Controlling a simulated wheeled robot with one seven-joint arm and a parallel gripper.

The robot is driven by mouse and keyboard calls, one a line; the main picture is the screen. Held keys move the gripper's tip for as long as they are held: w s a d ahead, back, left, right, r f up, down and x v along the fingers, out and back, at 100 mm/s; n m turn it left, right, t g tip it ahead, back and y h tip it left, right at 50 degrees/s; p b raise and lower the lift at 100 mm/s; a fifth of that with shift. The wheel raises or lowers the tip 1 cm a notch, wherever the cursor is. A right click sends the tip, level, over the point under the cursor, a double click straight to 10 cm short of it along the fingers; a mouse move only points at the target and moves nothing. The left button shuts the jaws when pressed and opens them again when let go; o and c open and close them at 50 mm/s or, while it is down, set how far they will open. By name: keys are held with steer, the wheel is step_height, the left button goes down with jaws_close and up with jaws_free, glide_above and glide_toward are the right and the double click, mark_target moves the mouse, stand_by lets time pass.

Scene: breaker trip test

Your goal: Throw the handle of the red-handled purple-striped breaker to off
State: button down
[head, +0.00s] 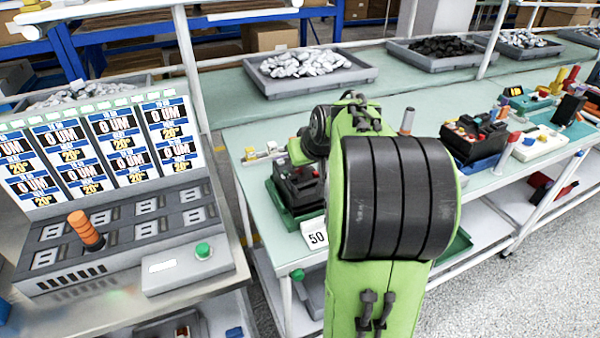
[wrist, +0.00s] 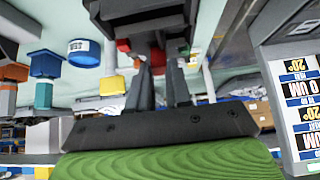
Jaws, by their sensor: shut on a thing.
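A black breaker (head: 298,185) sits on a green base on the bench, just left of my arm in the head view. The wrist view shows a dark breaker body (wrist: 145,18) at the top, close beyond the fingers. My gripper (wrist: 160,66) has its two grey fingers closed on a small part below that body, apparently the breaker handle. A purple stripe cannot be made out. In the head view my arm hides the gripper.
Another dark breaker (head: 475,138) stands on a blue base to the right. A test station (head: 120,240) with an orange handle (head: 86,231) is at the left. Grey trays (head: 310,83) of parts line the back. A white "50" tag (head: 317,238) is at the bench's front.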

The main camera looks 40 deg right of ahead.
steer(key=shift+s+a+f+t+b, duration=0.1)
steer(key=shift+s+f+t+b, duration=0.25)
steer(key=shift+b, duration=0.7)
steer(key=shift+t+b, duration=0.25)
steer(key=shift+b, duration=0.1)
steer(key=shift+r, duration=0.1)
steer(key=c, duration=1)
jaws_free()
steer(key=shift+c, duration=0.2)
steer(key=shift+r, duration=0.1)
steer(key=p+v, duration=0.5)
steer(key=v, duration=1)
steer(key=shift+s+a, duration=0.35)
steer(key=shift+r, duration=0.15)
